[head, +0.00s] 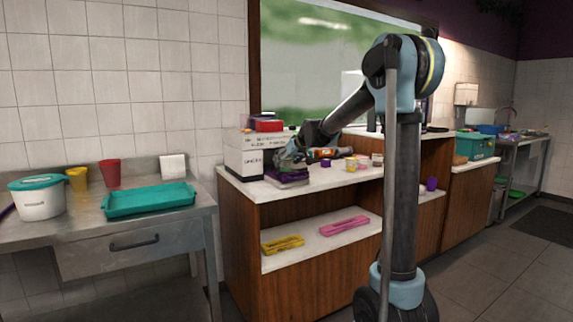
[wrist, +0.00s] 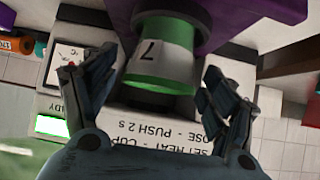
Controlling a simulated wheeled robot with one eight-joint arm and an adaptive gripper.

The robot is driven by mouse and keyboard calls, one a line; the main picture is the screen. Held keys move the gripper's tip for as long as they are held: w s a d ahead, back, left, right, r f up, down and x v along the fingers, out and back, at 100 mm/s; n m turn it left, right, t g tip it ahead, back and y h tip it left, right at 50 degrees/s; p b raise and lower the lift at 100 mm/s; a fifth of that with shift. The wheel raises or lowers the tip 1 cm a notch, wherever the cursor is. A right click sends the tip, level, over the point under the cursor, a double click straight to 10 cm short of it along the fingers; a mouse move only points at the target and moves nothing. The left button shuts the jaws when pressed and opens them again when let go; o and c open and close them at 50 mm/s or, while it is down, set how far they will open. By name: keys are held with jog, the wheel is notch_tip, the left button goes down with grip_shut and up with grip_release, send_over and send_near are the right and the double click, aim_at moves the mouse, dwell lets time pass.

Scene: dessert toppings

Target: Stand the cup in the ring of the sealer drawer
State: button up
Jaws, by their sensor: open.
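The cup (wrist: 163,62), green with a pale band marked 7, shows at the top middle of the wrist view. Its upper end in that picture meets the purple sealer drawer (wrist: 235,18), and it appears to stand in the drawer's ring; the ring itself is mostly hidden. My gripper (wrist: 155,88) is open, with one finger on each side of the cup and gaps showing between. In the head view my gripper (head: 290,157) is low over the purple drawer (head: 288,178), at the front of the white sealer (head: 246,160), and largely hides the cup.
Small pots (head: 357,162) and an orange-labelled item stand right of the sealer on the counter. A red box (head: 268,125) lies on top of the sealer. A steel table at left holds a teal tray (head: 150,199), a lidded tub (head: 38,199) and two cups.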

jog(key=v, duration=1.1)
jog(key=shift+s, duration=0.2)
jog(key=s+d+f+m+g+h, duration=0.2)
jog(key=s+d+f, duration=0.5)
jog(key=s, duration=0.8)
jog(key=s+d+f+m+g+h, duration=0.2)
jog(key=s+d+f, duration=0.6)
jog(key=s+f, duration=0.4)
jog(key=s+d+f+m+g+h, duration=0.1)
jog(key=s+d+f, duration=0.6)
jog(key=s, duration=1)
notch_tip(320, 180, down, 4)
jog(key=shift+s+d+r+m+g+h, duration=0.25)
jog(key=shift+s+m+g+h, duration=0.15)
jog(key=shift+m+g, duration=0.35)
jog(key=shift+w+f, duration=0.1)
jog(key=shift+w+f, duration=0.15)
jog(key=shift+w, duration=0.2)
